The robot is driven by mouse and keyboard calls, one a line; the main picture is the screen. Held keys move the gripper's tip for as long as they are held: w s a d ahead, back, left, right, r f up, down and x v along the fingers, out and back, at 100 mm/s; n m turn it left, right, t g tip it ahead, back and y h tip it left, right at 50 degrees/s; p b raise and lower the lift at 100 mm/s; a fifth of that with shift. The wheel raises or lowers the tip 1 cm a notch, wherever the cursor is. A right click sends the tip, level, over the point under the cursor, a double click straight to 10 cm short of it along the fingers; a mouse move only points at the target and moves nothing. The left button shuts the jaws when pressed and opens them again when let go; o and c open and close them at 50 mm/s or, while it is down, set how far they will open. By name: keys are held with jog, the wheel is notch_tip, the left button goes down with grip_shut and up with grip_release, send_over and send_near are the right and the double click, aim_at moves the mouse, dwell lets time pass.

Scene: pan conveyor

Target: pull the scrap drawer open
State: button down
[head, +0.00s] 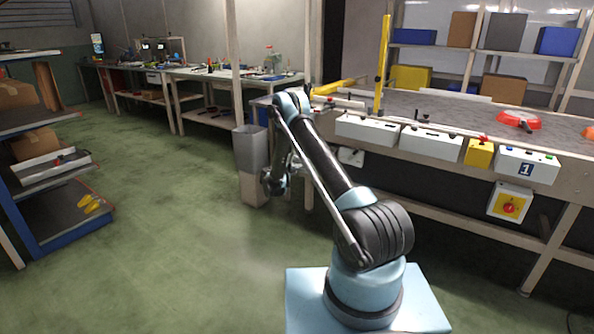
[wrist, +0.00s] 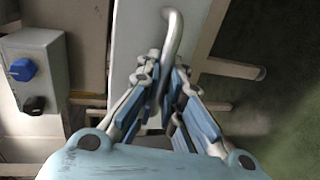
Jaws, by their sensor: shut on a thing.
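In the wrist view, a pale, narrow panel (wrist: 138,32), which looks like the drawer front, carries a curved grey metal handle (wrist: 173,28). My gripper (wrist: 165,92) has its blue-padded fingers on both sides of the handle's lower end and is shut on it. The fingers and the handle's end overlap, so the exact contact is partly hidden. In the head view, a pale box (head: 254,190), likely the scrap drawer, stands low below a grey bin (head: 250,150). My gripper (head: 274,184) is beside its right side, small and partly hidden by my arm. I cannot tell how far the drawer is out.
A grey control box (wrist: 30,70) with a blue and a black knob is left of the handle in the wrist view. The conveyor bench (head: 450,110) stands to the right. A shelf rack (head: 60,235) is at the left. Green floor between is clear.

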jog(key=shift+s, duration=0.15)
jog(key=c, duration=2)
grip_release()
jog(key=shift+f, duration=0.15)
jog(key=shift+a, duration=0.1)
jog(key=shift+a, duration=0.15)
jog(key=v, duration=1.1)
jog(key=shift+s+a, duration=0.2)
jog(key=shift+s, duration=0.1)
